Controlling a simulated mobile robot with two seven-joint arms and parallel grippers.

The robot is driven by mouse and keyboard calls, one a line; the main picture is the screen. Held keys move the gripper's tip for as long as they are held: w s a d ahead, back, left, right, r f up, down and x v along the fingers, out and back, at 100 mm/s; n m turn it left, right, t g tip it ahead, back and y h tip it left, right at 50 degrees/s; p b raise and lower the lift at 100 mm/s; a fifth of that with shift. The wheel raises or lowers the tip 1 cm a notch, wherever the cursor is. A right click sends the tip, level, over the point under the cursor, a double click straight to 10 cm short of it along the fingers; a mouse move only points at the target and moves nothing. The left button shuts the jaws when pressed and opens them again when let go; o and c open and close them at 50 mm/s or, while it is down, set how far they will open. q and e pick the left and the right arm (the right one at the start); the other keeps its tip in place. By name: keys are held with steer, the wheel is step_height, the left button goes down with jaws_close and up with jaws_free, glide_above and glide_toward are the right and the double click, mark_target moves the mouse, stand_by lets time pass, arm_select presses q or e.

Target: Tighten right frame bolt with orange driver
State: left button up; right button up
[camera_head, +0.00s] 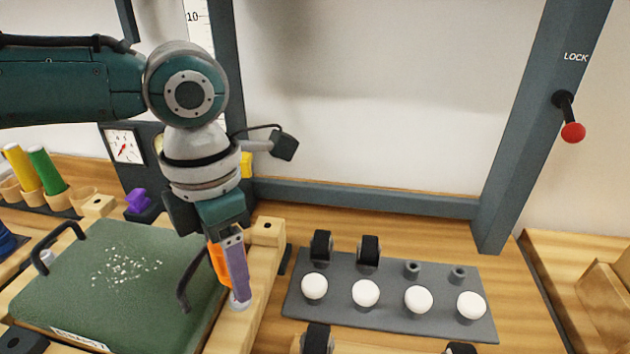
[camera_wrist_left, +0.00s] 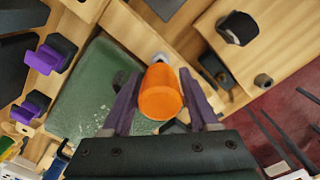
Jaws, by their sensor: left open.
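The orange driver (camera_head: 217,264) stands at the wooden frame's right rail (camera_head: 267,235), beside the green mesh panel (camera_head: 150,270). My left gripper (camera_head: 228,292) points down over it, with one purple finger partly in front of the orange handle. In the left wrist view the orange handle (camera_wrist_left: 161,95) lies between the two parted fingers of my open left gripper (camera_wrist_left: 160,77). I cannot tell whether either finger touches it. A pale round piece (camera_head: 240,303) shows at the fingertip; I cannot tell whether it is the right frame bolt. The driver's tip is hidden. My right gripper is out of view.
A grey plate (camera_head: 390,331) with several white knobs lies right of the frame. A black handle (camera_head: 190,280) rises from the green panel near the gripper. A purple clamp (camera_head: 138,200) stands behind. A dark upright post (camera_head: 535,120) carries a red-tipped lever (camera_head: 572,131).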

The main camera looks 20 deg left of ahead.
arm_select(q)
steer(key=shift+r+n+p, duration=0.2)
steer(key=shift+n+p, duration=0.2)
steer(key=n+p, duration=0.5)
steer(key=n, duration=0.5)
steer(key=shift+d, duration=0.2)
steer(key=n+p, duration=0.1)
steer(key=n, duration=0.2)
steer(key=shift+f, duration=0.1)
steer(key=shift+f+n, duration=0.1)
steer(key=shift+n, duration=0.4)
